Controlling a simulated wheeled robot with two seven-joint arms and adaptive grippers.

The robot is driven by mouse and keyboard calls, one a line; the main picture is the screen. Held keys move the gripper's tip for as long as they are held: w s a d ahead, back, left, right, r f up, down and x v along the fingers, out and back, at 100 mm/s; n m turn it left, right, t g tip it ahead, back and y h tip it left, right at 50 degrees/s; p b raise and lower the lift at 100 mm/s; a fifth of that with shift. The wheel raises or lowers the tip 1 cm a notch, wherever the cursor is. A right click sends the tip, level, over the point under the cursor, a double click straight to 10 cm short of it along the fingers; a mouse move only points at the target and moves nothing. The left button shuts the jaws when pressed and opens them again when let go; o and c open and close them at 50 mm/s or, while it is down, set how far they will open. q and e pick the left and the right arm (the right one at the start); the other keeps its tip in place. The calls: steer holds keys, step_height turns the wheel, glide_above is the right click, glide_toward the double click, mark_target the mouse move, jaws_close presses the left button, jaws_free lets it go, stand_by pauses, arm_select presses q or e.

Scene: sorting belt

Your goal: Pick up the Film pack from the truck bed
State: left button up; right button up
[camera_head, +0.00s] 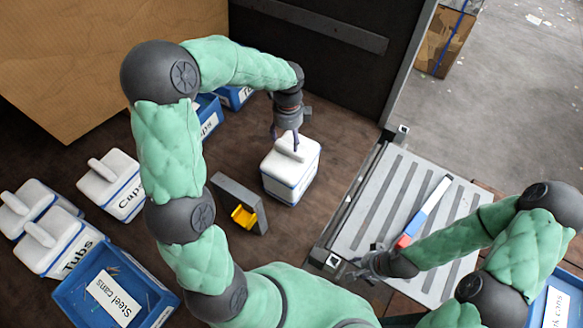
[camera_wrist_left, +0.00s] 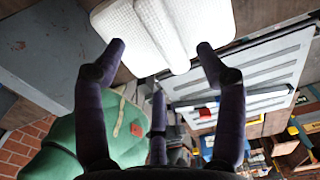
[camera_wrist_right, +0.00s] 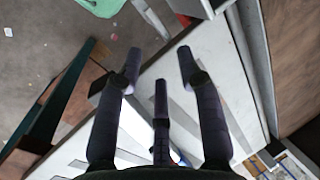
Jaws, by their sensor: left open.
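A white pack (camera_head: 288,178) with blue edging and a raised top handle stands upright on the brown floor, near the middle of the head view. No label on it shows, so I cannot tell if it is the Film pack. My left gripper (camera_head: 286,138) points down at its handle, open. In the left wrist view the white lid (camera_wrist_left: 165,30) and its handle lie between and beyond the spread fingertips (camera_wrist_left: 162,48); I cannot tell if they touch. My right gripper (camera_head: 365,264) is low over the grey ramp's near corner. Its fingers are apart and empty in the right wrist view (camera_wrist_right: 158,65).
White packs marked Caps (camera_head: 112,185) and Tubs (camera_head: 60,245) stand at left, near a blue Steel cans bin (camera_head: 75,290). A grey holder with a yellow part (camera_head: 242,215) sits beside the middle pack. The grey slatted ramp (camera_head: 375,205) carries a red, blue and white bar (camera_head: 425,212).

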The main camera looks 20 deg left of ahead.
mark_target(290, 149)
arm_select(q)
step_height(290, 149, down, 4)
steer(key=shift+s+p, duration=0.15)
steer(key=shift+p, duration=0.45)
steer(key=shift+w+d+f, duration=0.1)
steer(key=shift+w+f, duration=0.1)
steer(key=shift+f, duration=0.4)
steer(key=shift+s, duration=0.15)
steer(key=c, duration=0.7)
steer(key=shift+r, duration=0.1)
jaws_close()
